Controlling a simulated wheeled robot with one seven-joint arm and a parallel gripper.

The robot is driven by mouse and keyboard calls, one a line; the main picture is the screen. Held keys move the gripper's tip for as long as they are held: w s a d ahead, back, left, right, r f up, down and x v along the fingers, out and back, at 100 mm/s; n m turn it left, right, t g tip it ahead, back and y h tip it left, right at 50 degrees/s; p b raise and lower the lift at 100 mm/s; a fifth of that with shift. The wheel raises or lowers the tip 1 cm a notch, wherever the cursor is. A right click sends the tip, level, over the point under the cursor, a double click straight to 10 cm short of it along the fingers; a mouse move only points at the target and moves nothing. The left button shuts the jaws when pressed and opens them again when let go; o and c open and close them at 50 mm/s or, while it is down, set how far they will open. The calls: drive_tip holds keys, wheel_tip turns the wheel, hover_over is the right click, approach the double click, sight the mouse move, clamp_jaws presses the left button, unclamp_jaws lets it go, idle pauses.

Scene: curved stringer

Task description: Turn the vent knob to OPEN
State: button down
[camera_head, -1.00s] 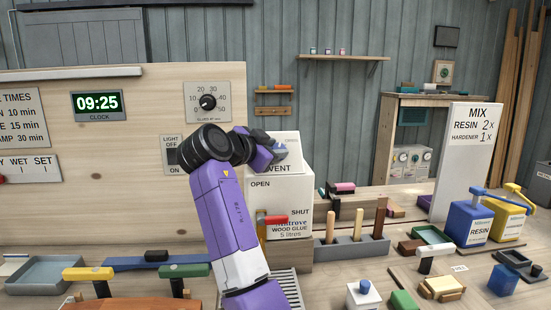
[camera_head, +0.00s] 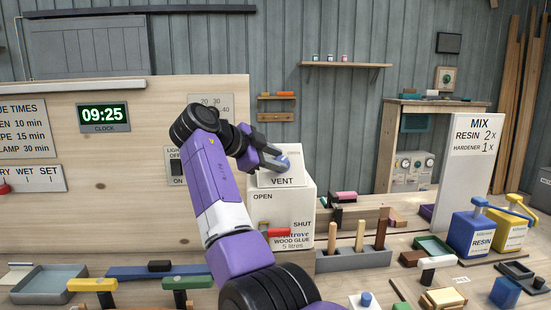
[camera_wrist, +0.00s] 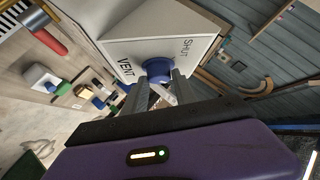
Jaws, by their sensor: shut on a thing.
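The blue vent knob (camera_head: 284,162) sits on the sloped panel marked VENT (camera_head: 295,177) on top of the white glue container (camera_head: 300,212). It also shows in the wrist view (camera_wrist: 158,66), with VENT to its left and SHUT to its upper right. My gripper (camera_head: 277,159) is at the knob with its fingers on either side, shut on it. In the wrist view the two fingertips (camera_wrist: 159,77) flank the knob and cover part of it. I cannot read which way the knob points. The OPEN mark by the knob does not show in the wrist view.
A red-handled tap (camera_head: 278,232) is on the container's front, with its own OPEN and SHUT marks. A rack of wooden-handled tools (camera_head: 350,257) stands to its right. The wooden board (camera_head: 100,170) with the clock (camera_head: 103,117) is behind my arm at left.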

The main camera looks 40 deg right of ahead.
drive_tip(key=c, duration=1)
unclamp_jaws()
drive_tip(key=shift+d, duration=0.1)
drive_tip(key=b+v, duration=0.1)
drive_tip(key=v, duration=0.7)
